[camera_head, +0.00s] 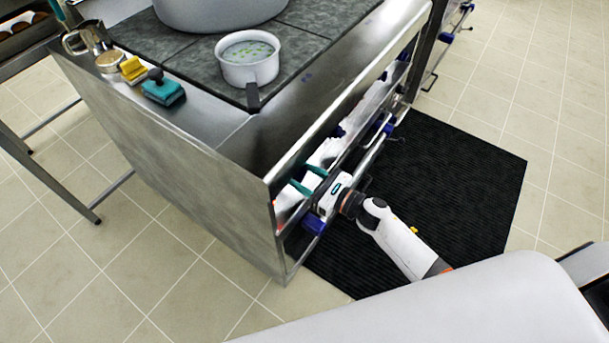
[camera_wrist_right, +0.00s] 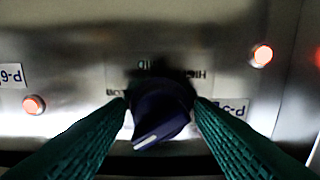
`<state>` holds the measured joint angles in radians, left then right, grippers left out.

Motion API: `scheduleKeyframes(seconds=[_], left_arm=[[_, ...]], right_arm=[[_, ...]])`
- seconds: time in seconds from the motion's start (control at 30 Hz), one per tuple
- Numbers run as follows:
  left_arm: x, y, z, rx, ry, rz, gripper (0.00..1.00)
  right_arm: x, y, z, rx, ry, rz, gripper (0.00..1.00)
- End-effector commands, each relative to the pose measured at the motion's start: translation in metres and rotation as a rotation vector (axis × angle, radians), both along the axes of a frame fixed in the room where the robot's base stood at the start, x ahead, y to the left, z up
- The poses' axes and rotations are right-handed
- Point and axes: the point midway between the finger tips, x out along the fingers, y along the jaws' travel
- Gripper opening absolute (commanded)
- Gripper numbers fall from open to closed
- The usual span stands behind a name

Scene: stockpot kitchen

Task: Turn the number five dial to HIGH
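The dark blue dial (camera_wrist_right: 160,108) sits on the metal front panel in the right wrist view. A white mark on it points down and to the left. The label beside it on the right seems to read P-5 and is partly covered by a finger. In the head view my right gripper (camera_head: 308,181) is at the stove front's near end, and the dial there is hidden. My left gripper is not in view.
Red lamps (camera_wrist_right: 33,104) flank the dial, and a P-6 label (camera_wrist_right: 10,75) is at left. On the stove top stand a small white pot (camera_head: 247,72) and a big stockpot (camera_head: 215,10). Sponges (camera_head: 163,90) lie near the edge. A black mat (camera_head: 450,190) covers the floor.

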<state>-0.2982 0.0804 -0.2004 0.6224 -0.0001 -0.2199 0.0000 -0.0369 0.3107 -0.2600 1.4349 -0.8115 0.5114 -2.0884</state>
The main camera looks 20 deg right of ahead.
Motion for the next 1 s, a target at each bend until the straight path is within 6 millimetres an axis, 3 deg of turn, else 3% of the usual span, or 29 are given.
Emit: scheduleKeyframes(seconds=[0.03, 0.2, 0.57, 1.0], left_arm=[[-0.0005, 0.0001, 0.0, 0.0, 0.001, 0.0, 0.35], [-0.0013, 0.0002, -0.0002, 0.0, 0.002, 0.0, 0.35], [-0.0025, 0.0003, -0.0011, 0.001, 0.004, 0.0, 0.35], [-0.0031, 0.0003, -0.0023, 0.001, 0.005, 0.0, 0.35]], right_arm=[[-0.0001, -0.0001, 0.0, 0.0, 0.0, 0.0, 0.4], [-0.0002, -0.0002, 0.0, 0.0, 0.0, 0.0, 0.14], [-0.0003, -0.0002, -0.0002, 0.05, 0.039, 0.0, 0.14], [-0.0007, 0.0001, 0.0001, 0.325, 0.255, 0.0, 0.14]])
